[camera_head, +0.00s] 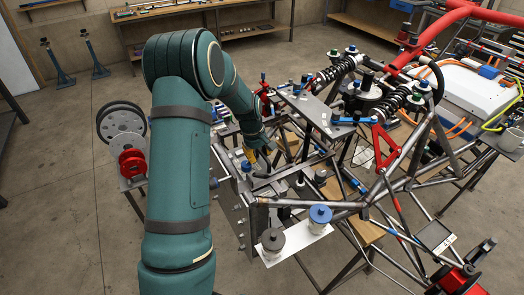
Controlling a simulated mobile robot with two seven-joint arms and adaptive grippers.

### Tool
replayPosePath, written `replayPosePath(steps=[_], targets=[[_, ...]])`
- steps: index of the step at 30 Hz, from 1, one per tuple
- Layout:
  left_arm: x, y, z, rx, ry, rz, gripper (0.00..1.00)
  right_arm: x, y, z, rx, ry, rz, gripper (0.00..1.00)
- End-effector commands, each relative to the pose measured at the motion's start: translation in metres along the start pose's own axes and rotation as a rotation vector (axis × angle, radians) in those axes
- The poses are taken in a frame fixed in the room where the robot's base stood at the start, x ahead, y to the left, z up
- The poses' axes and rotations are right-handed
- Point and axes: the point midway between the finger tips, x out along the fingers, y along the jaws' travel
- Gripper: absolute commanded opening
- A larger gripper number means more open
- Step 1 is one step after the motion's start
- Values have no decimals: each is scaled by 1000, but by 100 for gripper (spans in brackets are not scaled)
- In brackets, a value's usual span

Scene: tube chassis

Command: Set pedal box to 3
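The tube chassis (322,204) stands right of the middle, made of dark metal tubes. My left arm reaches up from the bottom and bends down to the chassis. My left gripper (260,150) is small and dark there, low over the near left part of the frame. A small yellow part (248,156) shows right at the gripper; I cannot tell whether it is touched or held. Whether the fingers are open or shut is too small to see. I cannot make out the pedal box clearly or read any numbered setting. My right gripper is not in view.
Red tubes (436,28) and coil-over shocks (337,69) rise at the back right.

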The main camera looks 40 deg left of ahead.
Motion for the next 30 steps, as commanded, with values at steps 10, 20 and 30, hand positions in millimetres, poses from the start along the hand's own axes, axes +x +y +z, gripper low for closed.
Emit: replayPosePath(steps=[10, 20, 30], targets=[[-4, 4, -1, 2, 6, 9, 43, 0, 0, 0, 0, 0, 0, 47], [-51, 5, -2, 3, 9, 13, 43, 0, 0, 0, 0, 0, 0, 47], [-109, 3, -1, 2, 6, 10, 43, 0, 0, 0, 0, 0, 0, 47]])
